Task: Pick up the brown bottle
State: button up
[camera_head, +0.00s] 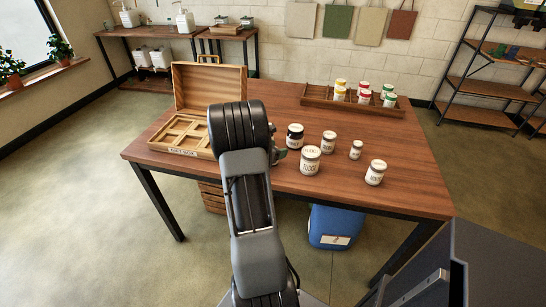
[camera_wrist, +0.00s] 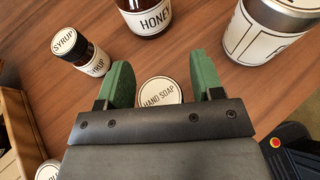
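A wider brown HONEY jar (camera_wrist: 145,18) stands at the top middle. My gripper (camera_wrist: 162,68) has its green fingers spread wide, with nothing held between them. The syrup bottle is outside the left finger, apart from it. A white HAND SOAP lid (camera_wrist: 160,91) shows between the fingers, partly hidden by the gripper body. In the head view my gripper (camera_head: 281,155) is mostly hidden behind my arm, near the jars. I cannot tell which head-view container is the syrup bottle.
A large canister (camera_wrist: 270,28) stands right of the honey jar. On the table (camera_head: 420,190) are a dark jar (camera_head: 295,137), white-labelled jars (camera_head: 311,161) (camera_head: 376,172), an open wooden box (camera_head: 208,85) at left and a rack of jars (camera_head: 318,97) behind.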

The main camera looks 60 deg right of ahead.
jog(key=c, duration=0.9)
